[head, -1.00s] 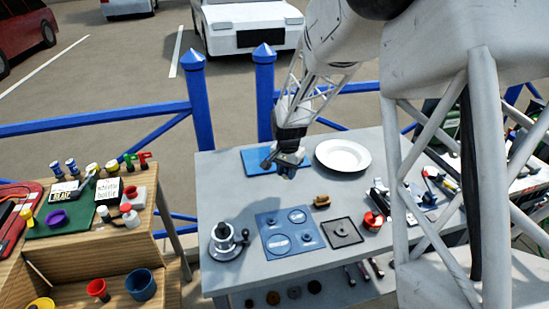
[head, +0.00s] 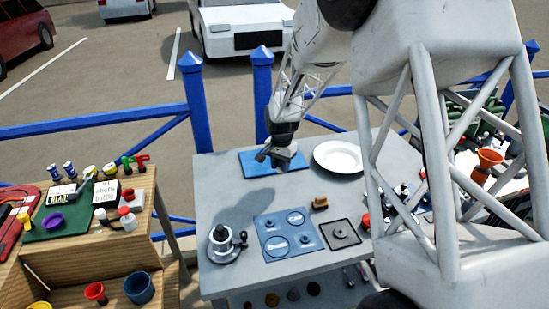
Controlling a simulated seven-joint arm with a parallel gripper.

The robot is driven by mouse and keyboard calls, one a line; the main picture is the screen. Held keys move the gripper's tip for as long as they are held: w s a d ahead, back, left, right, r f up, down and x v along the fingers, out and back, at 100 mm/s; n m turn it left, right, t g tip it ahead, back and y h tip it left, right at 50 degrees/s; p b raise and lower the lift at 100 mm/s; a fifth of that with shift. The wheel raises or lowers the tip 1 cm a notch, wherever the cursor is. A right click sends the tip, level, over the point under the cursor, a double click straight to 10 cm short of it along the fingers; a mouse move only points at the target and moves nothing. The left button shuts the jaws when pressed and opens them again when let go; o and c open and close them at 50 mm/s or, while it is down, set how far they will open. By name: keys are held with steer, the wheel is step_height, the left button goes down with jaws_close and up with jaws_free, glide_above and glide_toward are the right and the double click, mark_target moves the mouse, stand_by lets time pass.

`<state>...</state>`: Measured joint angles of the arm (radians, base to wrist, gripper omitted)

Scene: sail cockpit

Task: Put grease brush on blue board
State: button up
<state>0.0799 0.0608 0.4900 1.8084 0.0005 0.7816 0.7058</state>
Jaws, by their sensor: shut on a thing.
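A flat plain blue board (head: 252,167) lies at the back of the grey table, left of a white plate. My gripper (head: 280,157) hangs over this board, pointing down, and hides part of it. It is shut on a small dark thing (head: 261,157) that sticks out to its left. This looks to be the grease brush, but it is too small to make out well. I cannot tell the exact gap between it and the board.
The white plate (head: 342,156) is close right of the board. Nearer are a blue panel with round recesses (head: 291,247), a small brown block (head: 320,203), a dark square plate (head: 340,233) and a metal pot-like thing (head: 221,243). A wooden bench (head: 122,248) with several items stands left.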

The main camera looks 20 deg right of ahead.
steer(key=w, duration=0.7)
steer(key=w+f, duration=0.1)
steer(key=w, duration=0.2)
steer(key=shift+w+d, duration=0.4)
steer(key=shift+f, duration=0.1)
steer(key=shift+f, duration=1.65)
steer(key=shift+f, duration=0.15)
steer(key=o, duration=0.9)
steer(key=shift+r, duration=6.15)
